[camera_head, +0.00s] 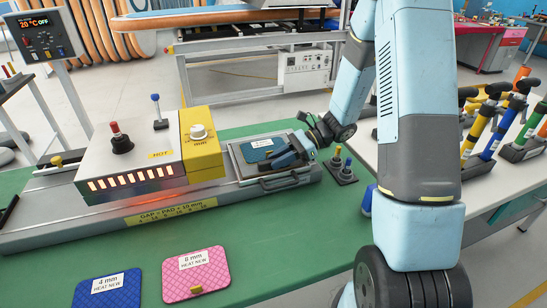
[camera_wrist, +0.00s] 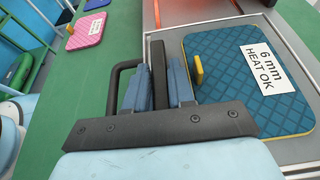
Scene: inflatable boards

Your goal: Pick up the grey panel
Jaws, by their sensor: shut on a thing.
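I see no plainly grey panel. A blue quilted panel (camera_wrist: 225,85) labelled "6 mm HEAT OK" lies flat on a grey metal tray (camera_wrist: 305,30) in the wrist view; a yellow tab stands on its left side. The head view shows this panel (camera_head: 248,156) right of the yellow-ended heater box. My gripper (camera_wrist: 160,75) is beside the panel, at the tray's black handle (camera_wrist: 117,80). The fingers partly hide the bar.
A blue panel (camera_head: 107,293) labelled "4 mm HEAT NEW" and a pink panel (camera_head: 195,275) labelled "HEAT NEW" lie on the green table (camera_head: 250,240). The heater (camera_head: 140,160) glows along its front. Small knobbed levers (camera_head: 343,170) stand right of the tray.

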